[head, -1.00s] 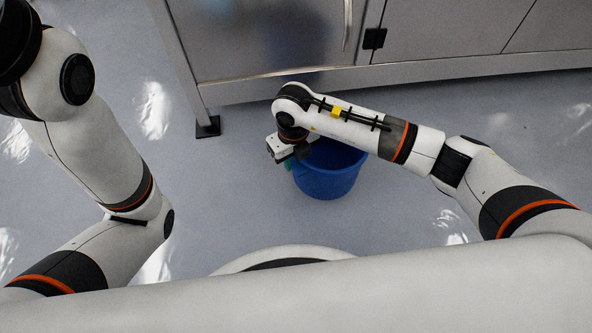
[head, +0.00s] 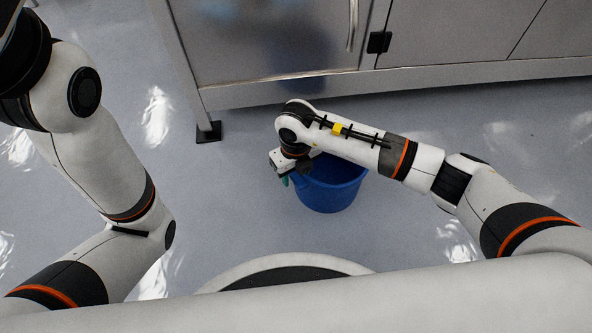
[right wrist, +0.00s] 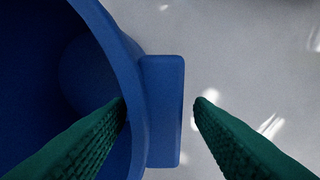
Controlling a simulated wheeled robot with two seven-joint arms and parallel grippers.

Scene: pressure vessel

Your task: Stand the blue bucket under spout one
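The blue bucket (head: 332,195) stands upright on the floor in front of the cabinet, partly hidden by my right forearm and wrist. My right gripper (head: 287,180) is at the left side of its rim, pointing down. In the right wrist view, the bucket (right wrist: 105,50) fills the left side and has a flat blue tab (right wrist: 165,110) outside its rim. The green fingers of my right gripper (right wrist: 161,100) are apart, one over the bucket's inside and one beyond the tab, with a gap beside the tab. My left gripper is out of view. No spout is in view.
A metal cabinet (head: 270,45) with a handle (head: 352,25) and a lower rail (head: 420,77) stands behind the bucket. Its dark foot (head: 209,132) is on the floor to the left. The grey floor (head: 230,215) around the bucket looks clear.

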